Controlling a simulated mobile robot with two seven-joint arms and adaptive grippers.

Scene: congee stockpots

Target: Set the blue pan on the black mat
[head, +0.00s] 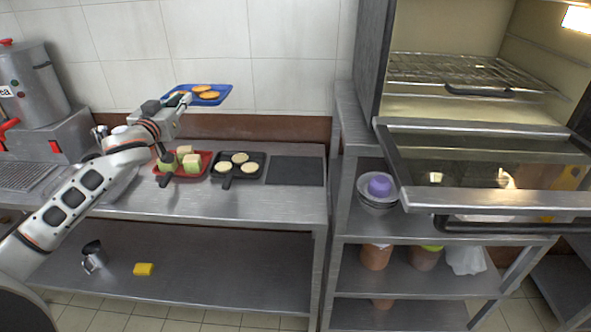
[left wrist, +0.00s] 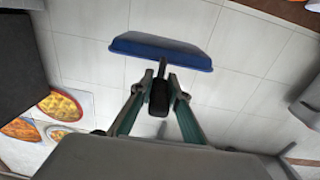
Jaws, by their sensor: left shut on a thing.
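The blue pan (head: 224,92) holds several round golden pieces and is held up in the air, level or nearly so, above the back of the counter. My left gripper (head: 180,101) is shut on its handle. In the left wrist view the dark handle sits between the fingertips (left wrist: 159,92), with the blue pan (left wrist: 162,49) beyond them. The black mat (head: 295,171) lies flat and bare at the right end of the counter, to the right of and below the pan. My right gripper is not in view.
A red pan (head: 205,157) with green and pale blocks and a black pan (head: 257,158) with pale rounds stand left of the mat. An open oven door (head: 490,200) juts out at the right. A steel pot (head: 35,85) stands far left. The counter front (head: 270,205) is clear.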

